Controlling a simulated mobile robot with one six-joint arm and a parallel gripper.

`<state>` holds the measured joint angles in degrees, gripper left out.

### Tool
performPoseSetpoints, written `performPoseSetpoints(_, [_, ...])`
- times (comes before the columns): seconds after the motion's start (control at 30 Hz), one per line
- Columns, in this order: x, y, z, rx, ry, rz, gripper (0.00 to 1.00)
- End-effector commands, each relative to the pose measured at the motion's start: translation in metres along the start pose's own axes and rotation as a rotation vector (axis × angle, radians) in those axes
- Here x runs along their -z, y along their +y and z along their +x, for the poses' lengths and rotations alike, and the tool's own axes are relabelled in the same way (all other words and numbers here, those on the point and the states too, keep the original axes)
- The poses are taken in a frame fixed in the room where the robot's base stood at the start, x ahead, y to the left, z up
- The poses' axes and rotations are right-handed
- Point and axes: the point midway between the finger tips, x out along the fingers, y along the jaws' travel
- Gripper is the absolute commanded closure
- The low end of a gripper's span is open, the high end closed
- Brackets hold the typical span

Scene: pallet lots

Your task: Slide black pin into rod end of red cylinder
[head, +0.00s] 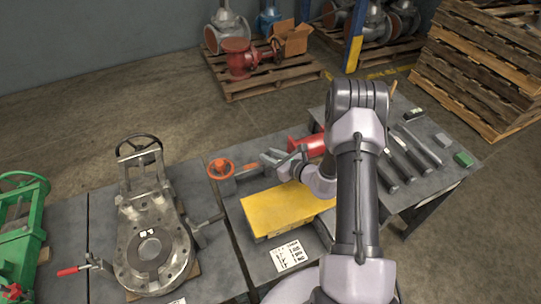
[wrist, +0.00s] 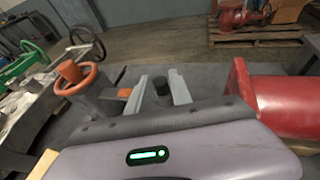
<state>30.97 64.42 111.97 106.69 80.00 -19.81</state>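The red cylinder (head: 308,145) lies on the middle table behind my wrist in the head view. Its red body (wrist: 285,100) fills the right of the wrist view, to the right of my gripper. My gripper (head: 284,162) is low over the table, left of the red cylinder. In the wrist view its two fingers (wrist: 160,88) are spread apart. A small dark round piece (wrist: 161,86) shows between or just beyond them, possibly the black pin; I cannot tell whether they touch it. The rod end is not clearly visible.
An orange handwheel (head: 220,169) stands left of my gripper. A yellow block (head: 280,211) and a printed sheet (head: 289,256) lie nearer me. A large grey valve (head: 152,240) is on the left table. Dark bars (head: 420,145) lie on the right table.

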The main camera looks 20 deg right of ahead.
Motion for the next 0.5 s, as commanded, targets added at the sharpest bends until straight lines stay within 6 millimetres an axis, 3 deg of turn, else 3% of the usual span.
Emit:
performPoseSetpoints(0.07, [-0.001,0.000,0.000,0.000,0.000,0.000,0.56])
performPoseSetpoints(0.37, [-0.001,0.000,-0.001,0.000,0.000,0.000,0.56])
performPoseSetpoints(0.5, [-0.003,-0.001,-0.020,0.003,0.002,0.003,0.56])
